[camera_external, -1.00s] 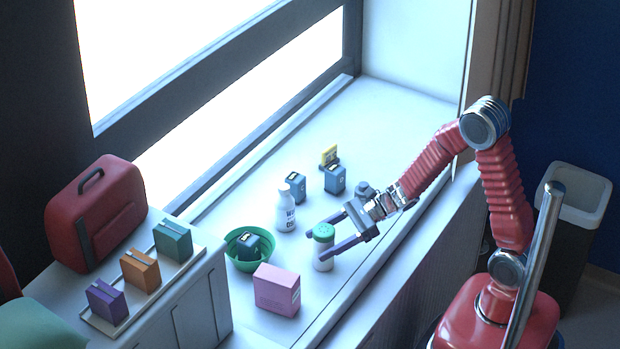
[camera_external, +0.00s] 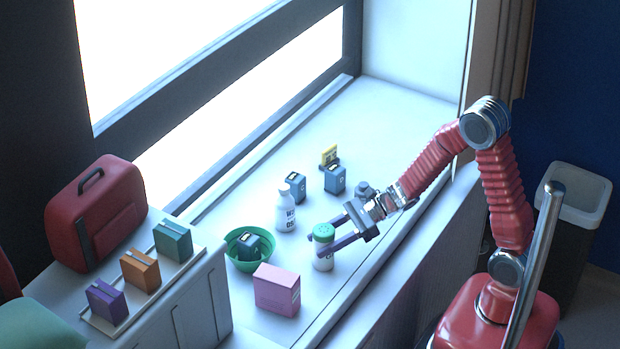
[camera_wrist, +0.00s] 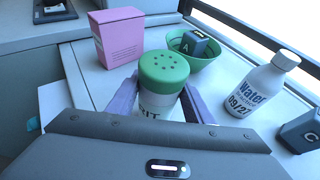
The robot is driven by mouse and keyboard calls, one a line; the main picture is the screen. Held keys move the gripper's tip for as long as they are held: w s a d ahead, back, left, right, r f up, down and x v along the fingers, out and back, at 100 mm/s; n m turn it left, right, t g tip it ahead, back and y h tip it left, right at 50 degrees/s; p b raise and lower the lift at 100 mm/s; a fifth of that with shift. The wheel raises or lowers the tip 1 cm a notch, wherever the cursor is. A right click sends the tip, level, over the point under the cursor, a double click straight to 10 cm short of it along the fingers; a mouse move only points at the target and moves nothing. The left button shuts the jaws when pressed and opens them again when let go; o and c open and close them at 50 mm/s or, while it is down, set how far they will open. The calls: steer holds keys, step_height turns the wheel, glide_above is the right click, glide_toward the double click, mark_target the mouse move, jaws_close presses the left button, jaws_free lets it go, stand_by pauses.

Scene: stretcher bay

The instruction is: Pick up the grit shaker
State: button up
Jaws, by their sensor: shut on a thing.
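The grit shaker (camera_external: 323,234) has a green lid with holes and a white body. It stands upright on the white windowsill counter. In the wrist view the shaker (camera_wrist: 163,75) sits between the two purple fingers, and part of its lettering shows below the lid. My gripper (camera_external: 332,243) is shut on the shaker's body, one finger on each side. My gripper in the wrist view (camera_wrist: 155,98) hides the lower part of the shaker.
A pink box (camera_external: 277,290) and a green bowl (camera_external: 236,262) holding a dark blue box (camera_external: 247,246) are close by. A white water bottle (camera_external: 286,214) stands behind the shaker. Blue boxes (camera_external: 335,179) and a yellow item (camera_external: 329,154) are farther back. The counter's back right is clear.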

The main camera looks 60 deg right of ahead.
steer(key=shift+r, duration=0.1)
steer(key=shift+r, duration=4.9)
